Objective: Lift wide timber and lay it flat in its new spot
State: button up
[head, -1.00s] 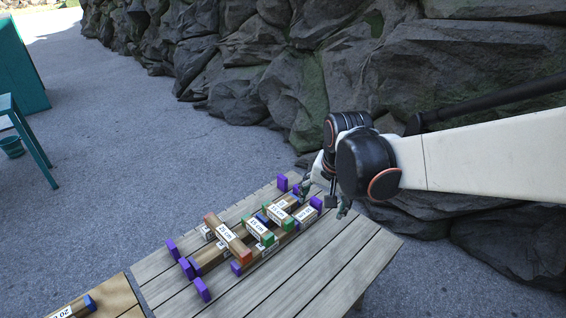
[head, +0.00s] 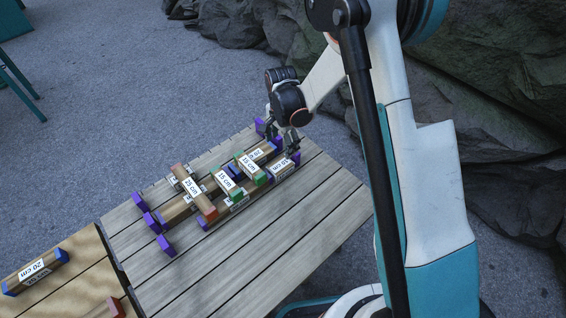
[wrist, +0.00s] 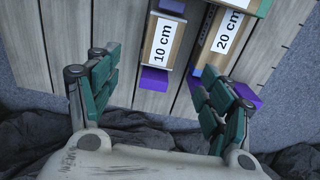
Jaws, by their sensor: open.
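Labelled timbers lie stacked crosswise on the slatted table (head: 290,240); none is named as the wide one. The 25 cm timber (head: 186,181) has an orange-red end and lies across the longer timbers. Two 15 cm timbers with green ends, a left one (head: 226,181) and a right one (head: 250,165), lie beside it. My gripper (head: 287,147) is open and empty above the stack's far right end. In the wrist view, a timber marked 10 cm (wrist: 162,42) shows beyond and between the spread fingers (wrist: 163,98). A timber marked 20 cm (wrist: 222,42) lies to its right.
Purple blocks (head: 165,245) stand around the stack's ends. A second wooden table (head: 75,285) at lower left holds another 20 cm timber (head: 35,271) with blue ends. Bare slats lie in front of the stack. A rock wall (head: 470,130) rises behind the table.

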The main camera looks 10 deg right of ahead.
aim_at(281, 165)
notch_tip(281, 165, down, 8)
jog(key=b, duration=0.2)
jog(key=shift+f+b, duration=0.2)
jog(key=shift+b, duration=0.2)
jog(key=shift+a+f+b, duration=0.2)
jog(key=shift+f+b, duration=1.3)
jog(key=shift+f, duration=1.15)
jog(key=shift+r, duration=0.1)
jog(key=shift+c, duration=0.3)
jog(key=c, duration=1.1)
